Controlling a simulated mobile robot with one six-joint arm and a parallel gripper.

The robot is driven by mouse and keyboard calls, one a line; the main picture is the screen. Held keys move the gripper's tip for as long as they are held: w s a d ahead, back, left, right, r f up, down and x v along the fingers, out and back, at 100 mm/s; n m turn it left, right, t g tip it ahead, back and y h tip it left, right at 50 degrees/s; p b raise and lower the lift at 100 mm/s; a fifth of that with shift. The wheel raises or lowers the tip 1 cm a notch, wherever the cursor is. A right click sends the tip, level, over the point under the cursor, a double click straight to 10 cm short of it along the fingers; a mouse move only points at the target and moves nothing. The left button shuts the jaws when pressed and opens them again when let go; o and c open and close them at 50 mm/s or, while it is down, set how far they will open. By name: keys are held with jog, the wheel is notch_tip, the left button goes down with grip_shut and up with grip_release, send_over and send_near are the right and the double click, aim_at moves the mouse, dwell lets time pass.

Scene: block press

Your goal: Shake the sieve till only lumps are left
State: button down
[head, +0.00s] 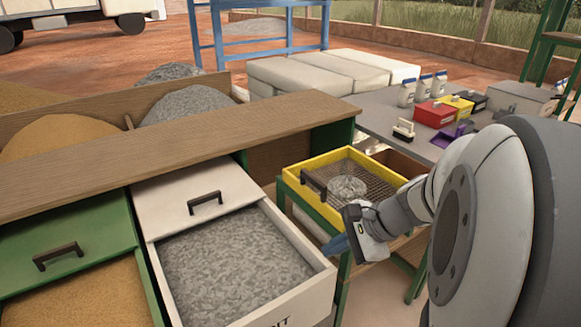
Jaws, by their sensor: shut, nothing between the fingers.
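The sieve (384,174) has a yellow frame, a wire mesh floor and a dark handle on its near side. It sits level on a green stand right of centre. A small grey heap (347,187) lies in the middle of its mesh; I cannot tell lumps from fine grit in it. My gripper (336,246) is shut and empty, pointing left, just in front of the sieve's near side and below its rim in the picture. It appears apart from the handle. What is under the mesh is mostly hidden.
An open white drawer (235,260) of grey grit stands left of my gripper, with an open sand drawer (85,295) farther left. A wooden counter (170,140) runs behind them. A grey table (375,118) with bottles and coloured boxes stands behind the sieve.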

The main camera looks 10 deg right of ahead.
jog(key=w+d+f+m+t+h+b, duration=0.1)
jog(key=w+d+f+m+t+b, duration=0.1)
jog(key=d+f+m+t+b, duration=0.55)
jog(key=w+d+f+m+t+h+b, duration=0.1)
jog(key=w+d+f+m+t+b, duration=0.3)
jog(key=d+m, duration=0.6)
jog(key=w+a+f+n+g+b, duration=0.1)
jog(key=w+f+n+g, duration=0.15)
jog(key=w+f, duration=0.35)
jog(key=shift+w+a+r, duration=0.1)
jog(key=shift+w+r, duration=0.05)
jog(key=shift+r, duration=0.8)
jog(key=shift+w+d+r, duration=0.1)
jog(key=shift+w+r, duration=0.1)
jog(key=shift+r, duration=0.7)
jog(key=shift+w+a+r, duration=0.1)
jog(key=shift+w+r, duration=0.05)
jog(key=shift+r, duration=0.8)
